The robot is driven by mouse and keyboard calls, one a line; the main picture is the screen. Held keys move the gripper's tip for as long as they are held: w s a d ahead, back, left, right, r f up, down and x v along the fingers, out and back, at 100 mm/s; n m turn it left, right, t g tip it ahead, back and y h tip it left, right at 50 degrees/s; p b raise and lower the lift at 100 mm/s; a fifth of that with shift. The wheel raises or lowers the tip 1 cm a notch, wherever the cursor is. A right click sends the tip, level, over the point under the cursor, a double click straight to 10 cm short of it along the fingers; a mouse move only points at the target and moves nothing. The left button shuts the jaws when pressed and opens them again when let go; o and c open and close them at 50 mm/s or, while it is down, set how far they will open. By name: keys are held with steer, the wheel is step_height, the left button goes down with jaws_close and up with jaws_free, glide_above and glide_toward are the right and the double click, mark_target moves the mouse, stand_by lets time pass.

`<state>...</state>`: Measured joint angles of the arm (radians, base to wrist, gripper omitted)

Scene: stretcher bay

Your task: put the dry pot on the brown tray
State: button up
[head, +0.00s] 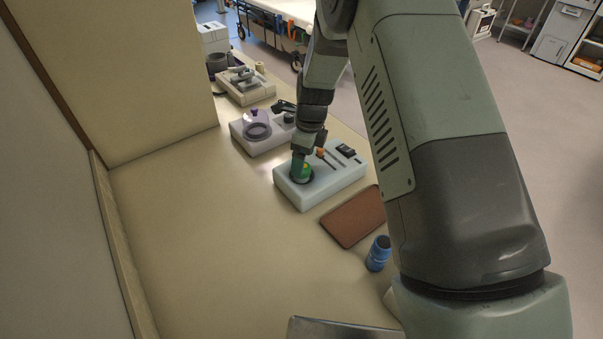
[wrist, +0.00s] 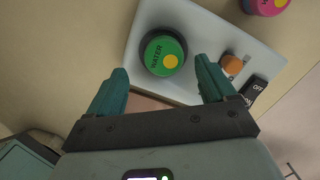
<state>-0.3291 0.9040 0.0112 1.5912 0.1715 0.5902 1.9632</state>
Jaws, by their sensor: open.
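A green round pot-like piece (wrist: 163,55) has a lid lettered WATER and a yellow dot. It sits on a white unit (head: 312,192), and its green also shows in the head view (head: 302,172). My gripper (wrist: 160,78) is open over it, with the fingers to either side of its lower part in the wrist view; I cannot tell whether they touch it. In the head view my gripper (head: 301,160) partly hides it. No marking shows which thing is the dry pot. The brown tray (head: 352,218) lies flat and bare beside the white unit, partly hidden by my arm.
The white unit bears an orange knob (wrist: 233,65) and a black OFF/ON switch (wrist: 256,90). A unit with a lilac dome (head: 257,123) stands behind it. A blue jar (head: 378,254) stands near the tray. A pink piece (wrist: 266,5) shows at the wrist view's top. The bench's left side is clear.

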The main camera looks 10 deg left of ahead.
steer(key=f, duration=0.4)
steer(key=shift+w+a+f, duration=0.2)
steer(key=shift+w+a, duration=0.05)
steer(key=shift+w, duration=0.05)
steer(key=shift+c, duration=0.3)
